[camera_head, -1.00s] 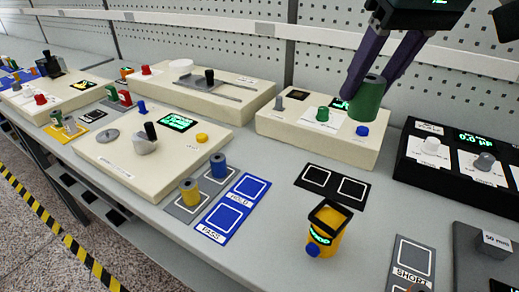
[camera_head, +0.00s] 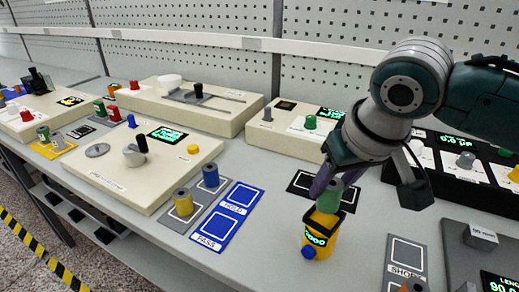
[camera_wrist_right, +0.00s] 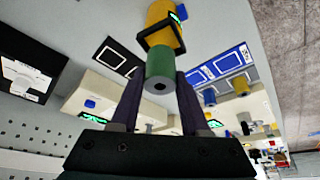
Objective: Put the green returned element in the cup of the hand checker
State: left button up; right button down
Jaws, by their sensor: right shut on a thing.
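The green element (camera_head: 332,190) is a short cylinder with a hole in its end. My right gripper (camera_head: 322,188) is shut on it, with purple fingers on either side, as the right wrist view shows (camera_wrist_right: 159,66). The hand checker (camera_head: 318,238) is a small yellow box with a black-rimmed cup, a lit display and a blue button. It also shows in the right wrist view (camera_wrist_right: 160,22). The element is over the cup, its lower end close to the rim. I cannot tell whether it is inside the cup. My left gripper is not in view.
A yellow spool (camera_head: 183,204) and a blue spool (camera_head: 210,176) stand on a grey mat left of the blue PASS/HOLD card (camera_head: 228,216). A black card (camera_head: 300,186) lies behind the checker. A cream tester (camera_head: 285,140) stands at the back. A grey SHORT card (camera_head: 406,258) lies right.

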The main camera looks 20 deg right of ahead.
aim_at(329, 200)
notch_tip(329, 200, down, 3)
jog(key=shift+s+r, duration=0.1)
jog(key=shift+f, duration=0.2)
jog(key=shift+f, duration=0.2)
jog(key=shift+c, duration=1.9)
grip_release()
